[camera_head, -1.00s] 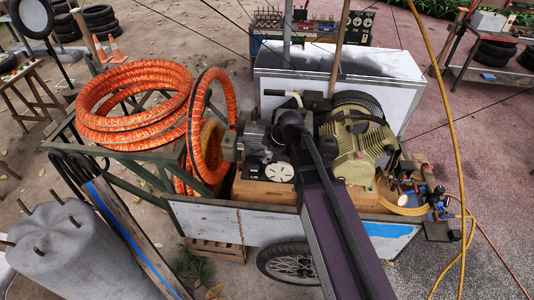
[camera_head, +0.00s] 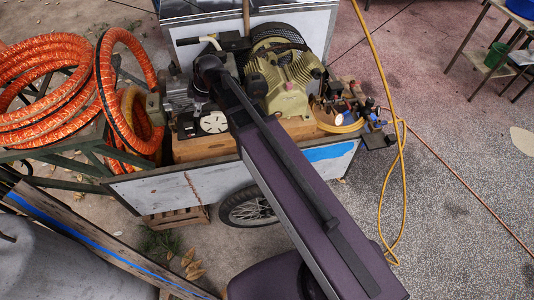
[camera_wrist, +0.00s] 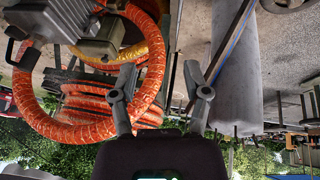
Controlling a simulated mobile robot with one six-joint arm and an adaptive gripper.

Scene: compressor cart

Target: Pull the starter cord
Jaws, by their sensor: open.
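The compressor engine on the cart shows in the head view, with a grey motor block (camera_head: 177,93) on the left and an olive finned compressor (camera_head: 285,78) on the right. A black bar-shaped grip (camera_head: 188,41) with a pale curved piece sits at the back left of the motor. I cannot tell for sure whether it is the starter cord's handle. A dark grip (camera_wrist: 14,50) also shows at the left edge of the wrist view. My gripper (camera_wrist: 163,85) is open with nothing between its fingers. In the head view my arm hides it and part of the engine.
Orange ribbed hose (camera_head: 45,70) lies coiled on a green frame left of the engine. The cart's side panel (camera_head: 185,188) stands in front. A yellow hose (camera_head: 383,90) hangs at the right. A grey concrete cylinder (camera_wrist: 234,70) is right of my gripper in the wrist view.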

